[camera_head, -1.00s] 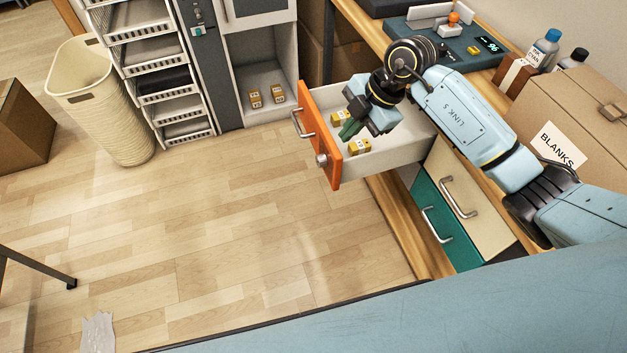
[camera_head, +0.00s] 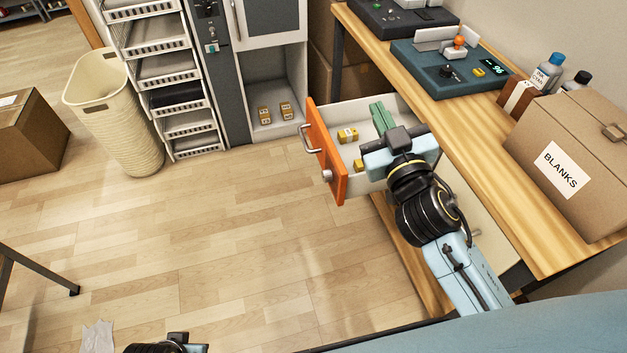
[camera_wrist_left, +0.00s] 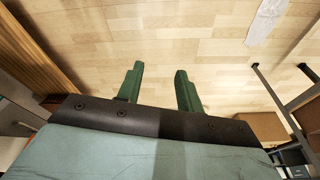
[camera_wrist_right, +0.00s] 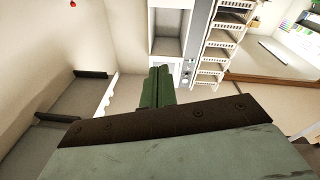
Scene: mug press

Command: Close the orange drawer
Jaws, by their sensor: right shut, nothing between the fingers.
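The orange drawer (camera_head: 327,152) stands pulled out from the wooden bench, its orange front with a metal handle (camera_head: 307,138) facing left. Small yellow boxes (camera_head: 347,135) lie in its white tray. My right gripper (camera_head: 378,106) is over the tray, behind the orange front, its green fingers together and empty, pointing toward the tray's far side. I cannot tell whether the fingers touch the drawer. The shut fingers also show in the right wrist view (camera_wrist_right: 157,88). My left gripper's fingers (camera_wrist_left: 158,85) are apart and empty above the floor in the left wrist view.
The bench top (camera_head: 440,125) holds a teal device (camera_head: 450,65), bottles (camera_head: 547,72) and a BLANKS box (camera_head: 570,150). A white cabinet (camera_head: 272,80), a rack (camera_head: 180,100) and a cream bin (camera_head: 115,120) stand at the back. The floor left of the drawer is clear.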

